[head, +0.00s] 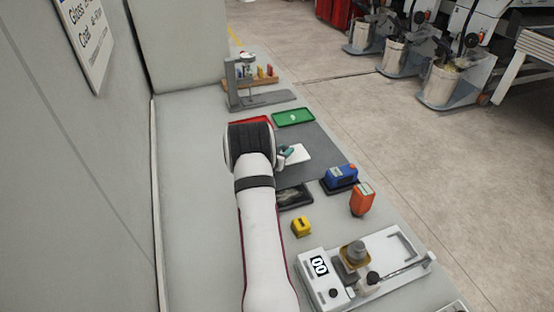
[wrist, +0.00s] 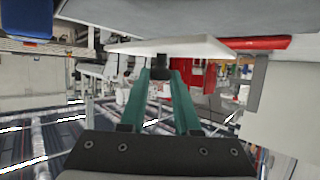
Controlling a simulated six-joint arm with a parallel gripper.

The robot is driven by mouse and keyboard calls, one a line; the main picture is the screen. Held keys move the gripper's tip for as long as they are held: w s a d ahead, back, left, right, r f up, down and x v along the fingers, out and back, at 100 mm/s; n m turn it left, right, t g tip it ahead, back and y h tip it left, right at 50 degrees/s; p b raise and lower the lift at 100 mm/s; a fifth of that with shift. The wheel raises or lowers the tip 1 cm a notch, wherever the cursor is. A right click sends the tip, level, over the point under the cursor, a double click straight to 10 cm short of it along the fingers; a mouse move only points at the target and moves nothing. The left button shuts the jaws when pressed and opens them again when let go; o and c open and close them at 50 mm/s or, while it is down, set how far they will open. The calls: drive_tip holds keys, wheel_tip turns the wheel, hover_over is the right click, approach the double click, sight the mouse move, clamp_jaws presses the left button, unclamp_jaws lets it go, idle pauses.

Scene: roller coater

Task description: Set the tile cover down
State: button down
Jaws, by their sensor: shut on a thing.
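The white tile cover (head: 298,155) is a flat pale plate over the dark grey mat (head: 322,148) in the head view. In the wrist view the cover (wrist: 185,47) is a thin plate seen nearly edge-on at the fingertips. My gripper (head: 284,153) has teal fingers, which show in the wrist view (wrist: 161,78). They are shut on a small dark knob (wrist: 160,67) at the cover's face. I cannot tell whether the cover touches the mat. My arm hides part of the mat.
Behind are a red tray (head: 262,121), a green tray (head: 306,116) and a grey stand (head: 233,82). A black tray (head: 296,198), blue device (head: 342,174), orange device (head: 361,197), yellow block (head: 301,227) and white coater (head: 324,287) stand nearer. The bench's left side is clear.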

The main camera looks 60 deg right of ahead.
drive_tip(key=w+f, duration=0.2)
drive_tip(key=w, duration=0.1)
drive_tip(key=shift+w+d, duration=0.15)
drive_tip(key=shift+w, duration=0.1)
drive_tip(key=f, duration=0.4)
drive_tip(key=shift+w+f, duration=0.2)
drive_tip(key=shift+f, duration=0.1)
drive_tip(key=c, duration=0.6)
unclamp_jaws()
